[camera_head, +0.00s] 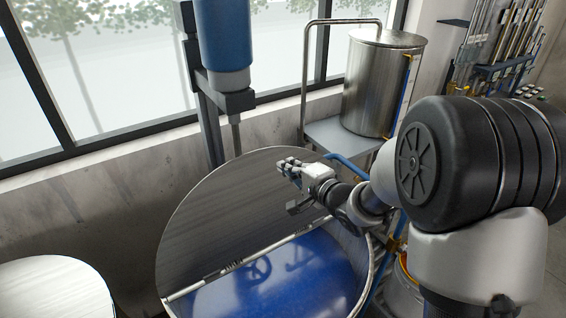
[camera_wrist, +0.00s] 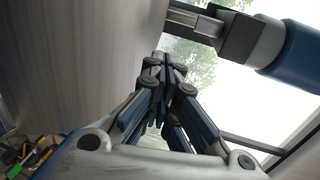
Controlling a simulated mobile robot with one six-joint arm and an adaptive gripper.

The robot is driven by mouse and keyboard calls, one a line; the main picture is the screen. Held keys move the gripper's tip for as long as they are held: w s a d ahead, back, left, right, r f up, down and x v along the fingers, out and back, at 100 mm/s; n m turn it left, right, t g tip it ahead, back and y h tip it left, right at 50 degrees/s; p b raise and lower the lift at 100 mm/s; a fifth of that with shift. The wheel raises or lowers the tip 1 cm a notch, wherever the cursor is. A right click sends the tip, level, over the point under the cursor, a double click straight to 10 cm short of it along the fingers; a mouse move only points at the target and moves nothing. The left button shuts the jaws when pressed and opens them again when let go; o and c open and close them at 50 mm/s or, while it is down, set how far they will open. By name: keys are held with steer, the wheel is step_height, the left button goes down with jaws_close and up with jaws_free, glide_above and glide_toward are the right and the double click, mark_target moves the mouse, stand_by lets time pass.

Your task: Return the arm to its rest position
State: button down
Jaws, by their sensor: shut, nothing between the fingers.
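My gripper (camera_head: 284,167) is at the end of my arm, which reaches in from the right in the head view. It is above the round vat (camera_head: 368,262) and in front of the raised half of its lid (camera_head: 225,215). In the wrist view my gripper (camera_wrist: 163,58) has its fingers together with nothing between them. The lid (camera_wrist: 80,60) fills the left of the wrist view as a grey surface. Whether the fingers touch the lid I cannot tell.
A blue mixer motor (camera_head: 222,40) on a dark post stands behind the vat. A steel drum (camera_head: 382,85) is on a trolley (camera_head: 340,133) at the back. Pipes and a rack (camera_head: 500,75) are at the far right. A pale round top (camera_head: 55,288) is at lower left.

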steer(key=s+d+f+n+g+h+b, duration=0.1)
steer(key=s+d+f+n+h+b, duration=0.1)
steer(key=s+d+f+h+b, duration=0.4)
steer(key=s+d+f+n+g+h+b, duration=0.1)
steer(key=s+d+f+n+h+b, duration=0.15)
steer(key=s+d+b, duration=0.6)
steer(key=s+f+n+g+b, duration=0.3)
steer(key=s+f+b, duration=0.2)
steer(key=s, duration=0.6)
steer(key=s+f+n+g+b, duration=0.3)
steer(key=s+f+b, duration=0.2)
steer(key=s+f, duration=0.3)
steer(key=s, duration=0.4)
steer(key=shift+a+f+n+b, duration=0.2)
steer(key=shift+a+n+b, duration=0.15)
steer(key=shift+a+b, duration=0.05)
